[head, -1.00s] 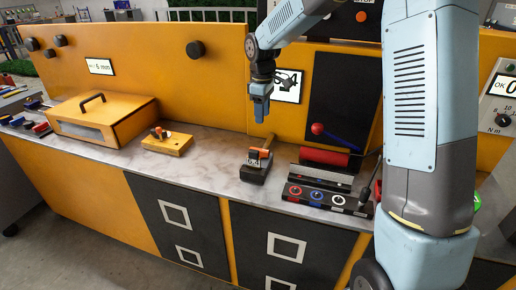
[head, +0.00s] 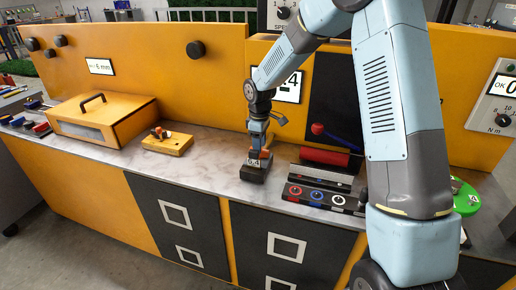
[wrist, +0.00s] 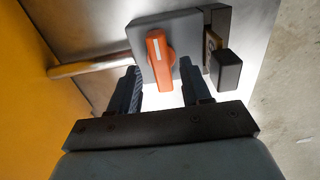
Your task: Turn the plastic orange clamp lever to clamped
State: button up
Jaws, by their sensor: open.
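The orange clamp lever (wrist: 158,62), with a pale stripe near one end, sits on a grey block (wrist: 183,28) in the wrist view. My gripper (wrist: 160,82) is open, one dark finger on each side of the lever's near end. Gaps show between the fingers and the lever, and I cannot make out any contact. In the head view my gripper (head: 259,148) is down at the small dark clamp device (head: 253,174) on the bench, and it largely hides the lever there.
Bare grey worktop (head: 213,155) lies to the left, before an orange block (head: 168,145).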

jog(key=shift+f, duration=0.95)
jog(key=shift+c, duration=0.5)
jog(key=shift+r, duration=0.1)
grip_shut()
